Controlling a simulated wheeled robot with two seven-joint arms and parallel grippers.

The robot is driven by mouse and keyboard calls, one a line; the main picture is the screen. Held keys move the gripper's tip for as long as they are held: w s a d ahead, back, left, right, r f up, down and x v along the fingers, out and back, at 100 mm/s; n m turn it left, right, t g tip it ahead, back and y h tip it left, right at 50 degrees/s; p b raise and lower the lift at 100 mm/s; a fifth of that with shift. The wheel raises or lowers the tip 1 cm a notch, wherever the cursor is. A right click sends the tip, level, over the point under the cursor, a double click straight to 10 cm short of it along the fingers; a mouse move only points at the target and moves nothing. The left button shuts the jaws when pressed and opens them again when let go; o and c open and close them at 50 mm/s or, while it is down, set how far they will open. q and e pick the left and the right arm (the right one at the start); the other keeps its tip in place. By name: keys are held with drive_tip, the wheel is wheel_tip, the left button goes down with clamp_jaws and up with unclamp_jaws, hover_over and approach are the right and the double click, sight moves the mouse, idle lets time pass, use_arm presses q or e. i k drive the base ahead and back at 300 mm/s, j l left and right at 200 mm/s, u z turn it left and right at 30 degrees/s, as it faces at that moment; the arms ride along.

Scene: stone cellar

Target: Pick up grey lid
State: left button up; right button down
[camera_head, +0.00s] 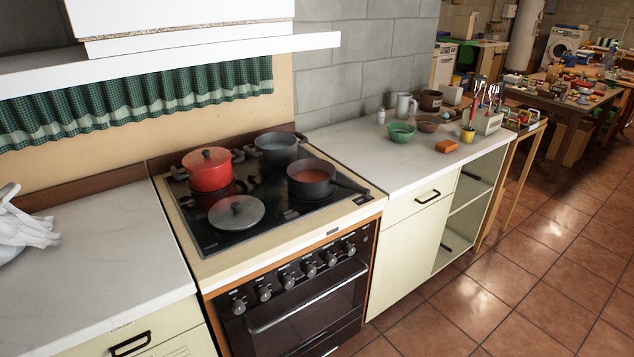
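The grey lid (236,213) lies flat on the front left of the black stovetop (285,229), with its small round knob facing up. Nothing covers it. A red pot (209,171) with a red lid stands just behind it. A grey saucepan (312,180) with reddish content stands to its right, its handle pointing right. A grey pot (277,148) stands at the back right of the stove. Neither of my grippers shows in the head view.
The left counter (110,270) is mostly bare, with white cloth-like items (25,225) at its far left. The right counter (372,150) holds a green bowl (401,132), an orange sponge-like block (446,146) and mugs. A white hood (190,40) overhangs the stove's back.

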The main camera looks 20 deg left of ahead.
sight(235, 213)
drive_tip(key=u, duration=0.3)
drive_tip(key=i+l+u, duration=0.4)
drive_tip(key=l, duration=0.15)
drive_tip(key=i+l+u, duration=0.2)
drive_tip(key=l+u, duration=0.25)
drive_tip(key=l, duration=0.15)
